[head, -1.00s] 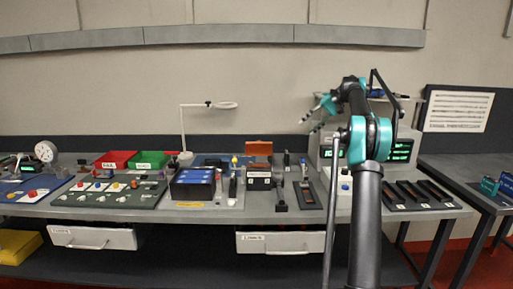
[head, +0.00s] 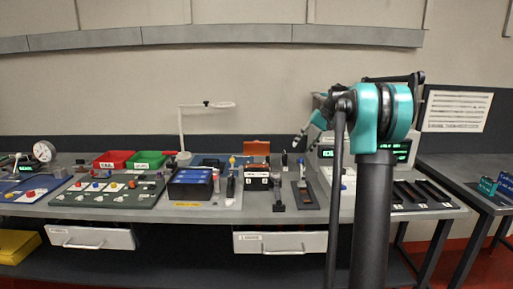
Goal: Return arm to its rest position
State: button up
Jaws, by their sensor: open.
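My arm rises at the right in the head view, a dark column with teal joints, in front of the bench (head: 335,213). My gripper (head: 303,140) shows small and partly hidden at the left of the upper joint. Its teal and dark fingers point down and left, above the bench top near the bench instrument, apart from the tools below. It is open, and I see nothing between its fingers.
The bench instrument with green displays (head: 402,151) stands behind my arm. A blue-topped battery block (head: 191,182), a red bin (head: 114,158), a green bin (head: 150,159) and a lamp (head: 182,130) stand to the left. The wall space above the bench is open.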

jog(key=s+f+h, duration=0.1)
jog(key=s+f, duration=0.3)
jog(key=s, duration=0.2)
jog(key=s+a+f+t+h, duration=0.1)
jog(key=s+f, duration=0.3)
jog(key=s, duration=0.3)
jog(key=s+a+f+h, duration=0.1)
jog(key=s+f, duration=0.3)
jog(key=s, duration=0.2)
jog(key=shift+s+a+f+t, duration=0.2)
jog(key=shift+s+f+t, duration=0.05)
jog(key=shift+s+t, duration=0.05)
jog(key=s+d+f+t+h, duration=0.1)
jog(key=s+f, duration=0.6)
jog(key=s, duration=0.3)
jog(key=s+f+h, duration=0.2)
jog(key=s+f, duration=0.5)
jog(key=s, duration=0.4)
jog(key=shift+s+d+n+t, duration=0.2)
jog(key=shift+d+n+t, duration=0.1)
jog(key=shift+d+t, duration=0.1)
